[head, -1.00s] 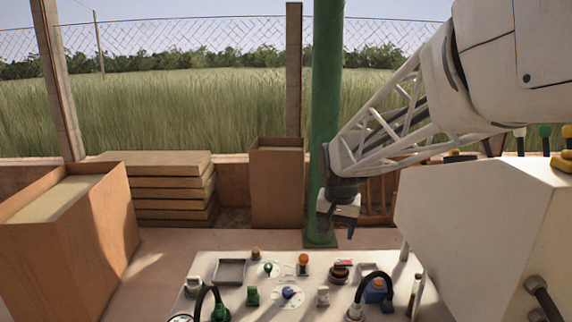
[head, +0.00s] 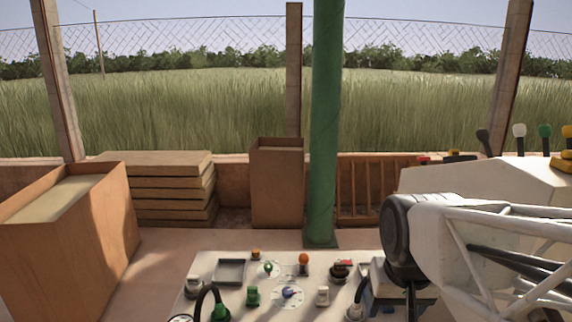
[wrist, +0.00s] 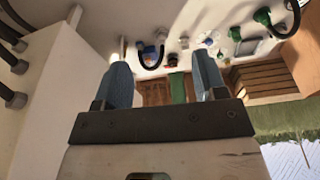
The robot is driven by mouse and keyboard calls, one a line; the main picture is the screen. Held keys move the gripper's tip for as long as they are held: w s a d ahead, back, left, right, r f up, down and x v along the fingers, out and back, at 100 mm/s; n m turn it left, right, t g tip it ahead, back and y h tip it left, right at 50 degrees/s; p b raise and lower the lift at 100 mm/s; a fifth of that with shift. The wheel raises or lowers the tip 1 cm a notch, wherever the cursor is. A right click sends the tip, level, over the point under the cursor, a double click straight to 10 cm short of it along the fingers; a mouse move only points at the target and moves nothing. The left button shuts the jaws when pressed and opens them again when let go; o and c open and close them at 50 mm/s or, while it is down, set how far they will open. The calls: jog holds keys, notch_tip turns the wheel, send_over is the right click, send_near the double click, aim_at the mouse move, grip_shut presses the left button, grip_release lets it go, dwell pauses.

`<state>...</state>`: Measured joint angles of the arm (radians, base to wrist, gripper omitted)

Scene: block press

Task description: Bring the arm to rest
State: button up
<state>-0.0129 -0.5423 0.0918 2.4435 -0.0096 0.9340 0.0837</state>
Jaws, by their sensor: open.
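My gripper shows in the wrist view (wrist: 162,80) with its two blue-grey fingers apart and nothing between them. In the head view my arm enters from the right edge, low in the picture. Its dark wrist joint is in front of the right end of the white control panel (head: 205,285). The gripper hangs below that joint, and its fingertips are hard to make out there. The arm hides the panel's right end and part of the white housing (head: 450,180). I cannot tell the gap between gripper and panel.
Knobs, buttons and a black looped cable stand up from the panel, including an orange-topped button (head: 303,259). A green post (head: 324,120) rises behind it. Stacked boards (head: 155,185), a tall box (head: 277,185) and a large wooden bin (head: 105,235) stand at left. Floor between bin and panel is clear.

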jog(key=shift+n, duration=0.3)
jog(key=s, duration=0.1)
jog(key=s+f, duration=0.1)
jog(key=s, duration=0.3)
jog(key=shift+s+d+f, duration=0.2)
jog(key=shift+d+f, duration=0.1)
jog(key=shift+d, duration=0.05)
